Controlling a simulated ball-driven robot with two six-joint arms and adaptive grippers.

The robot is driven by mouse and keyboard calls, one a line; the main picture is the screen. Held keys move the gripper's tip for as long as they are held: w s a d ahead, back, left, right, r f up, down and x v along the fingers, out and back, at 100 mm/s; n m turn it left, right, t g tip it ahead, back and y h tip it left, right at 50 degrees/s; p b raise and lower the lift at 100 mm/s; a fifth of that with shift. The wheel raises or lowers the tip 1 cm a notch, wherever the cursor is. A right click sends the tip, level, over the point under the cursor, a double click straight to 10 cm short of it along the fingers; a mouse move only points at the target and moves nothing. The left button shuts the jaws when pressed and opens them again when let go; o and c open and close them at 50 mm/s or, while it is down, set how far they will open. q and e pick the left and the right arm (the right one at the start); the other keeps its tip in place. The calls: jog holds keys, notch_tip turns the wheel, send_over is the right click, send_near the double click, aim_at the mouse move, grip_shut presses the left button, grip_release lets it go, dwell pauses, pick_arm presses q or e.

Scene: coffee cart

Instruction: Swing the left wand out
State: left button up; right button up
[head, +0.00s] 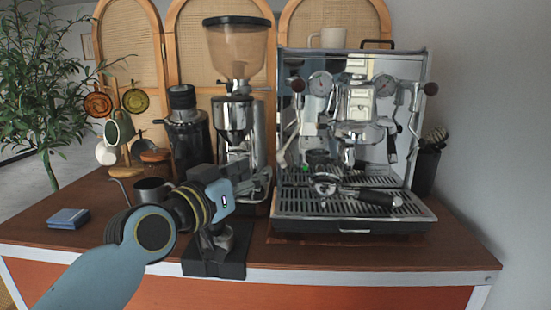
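The espresso machine (355,215) stands at the right of the cart, chrome, with two gauges and a drip tray. Its left wand (291,140) is a thin chrome tube hanging down the machine's left front, below a brown knob (297,85). The wand slants slightly, its lower end to the left. My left gripper (262,181) is in front of the grinder, below and left of the wand's lower end, and seems apart from it. Its fingers are small and blend with the chrome behind, so their opening is unclear. My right gripper is not in view.
A portafilter (370,196) with a black handle lies on the drip tray. The grinder (233,120) stands left of the machine. A tamper on a black stand (215,262) is below my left wrist. A metal pitcher (150,190), mug tree (121,132) and blue box (68,218) are left.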

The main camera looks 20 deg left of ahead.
aim_at(279, 159)
pick_arm(q)
jog(key=x, duration=1)
jog(key=shift+d, duration=0.1)
grip_shut()
